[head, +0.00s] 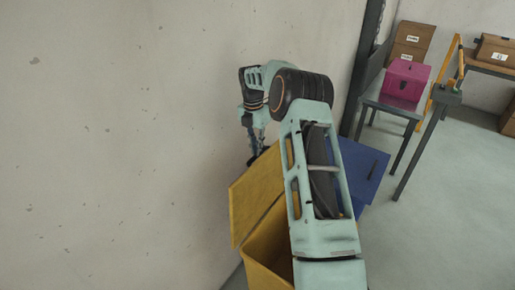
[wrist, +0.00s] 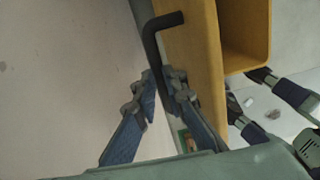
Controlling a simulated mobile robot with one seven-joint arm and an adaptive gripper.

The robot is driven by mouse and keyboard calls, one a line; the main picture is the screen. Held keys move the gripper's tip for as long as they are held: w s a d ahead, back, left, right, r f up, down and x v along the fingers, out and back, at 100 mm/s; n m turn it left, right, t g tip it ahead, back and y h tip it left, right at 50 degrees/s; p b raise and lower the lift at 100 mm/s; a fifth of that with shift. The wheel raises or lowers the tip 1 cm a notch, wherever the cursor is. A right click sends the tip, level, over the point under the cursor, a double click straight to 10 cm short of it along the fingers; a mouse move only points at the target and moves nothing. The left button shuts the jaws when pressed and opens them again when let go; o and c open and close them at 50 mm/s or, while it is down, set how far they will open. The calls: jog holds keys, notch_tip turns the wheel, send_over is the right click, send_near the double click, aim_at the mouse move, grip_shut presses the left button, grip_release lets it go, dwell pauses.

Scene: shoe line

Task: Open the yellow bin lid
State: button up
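The yellow bin (head: 268,262) stands by the wall, partly hidden behind my arm. Its yellow lid (head: 252,198) is raised and tilted up on the wall side, so the bin's opening shows. In the wrist view the lid (wrist: 190,50) has a black bar handle (wrist: 152,45) on its face. My gripper (wrist: 161,84) has one finger on each side of the handle, with its fingertips close together on the bar. In the head view my gripper (head: 257,153) is small, at the lid's upper edge.
A blue bin (head: 358,172) stands just right of the yellow one, partly behind my arm. The pale wall (head: 110,140) is close on the left. A grey table with a pink box (head: 405,82) and cardboard boxes (head: 411,42) are at the back right. The floor at right is clear.

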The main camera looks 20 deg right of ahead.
jog(key=o, duration=0.5)
jog(key=f, duration=0.3)
jog(key=shift+a, duration=0.25)
jog(key=shift+c, duration=0.2)
jog(key=shift+a, duration=0.1)
jog(key=shift+r, duration=0.15)
notch_tip(320, 180, up, 13)
jog(key=w, duration=0.1)
jog(key=shift+a, duration=0.1)
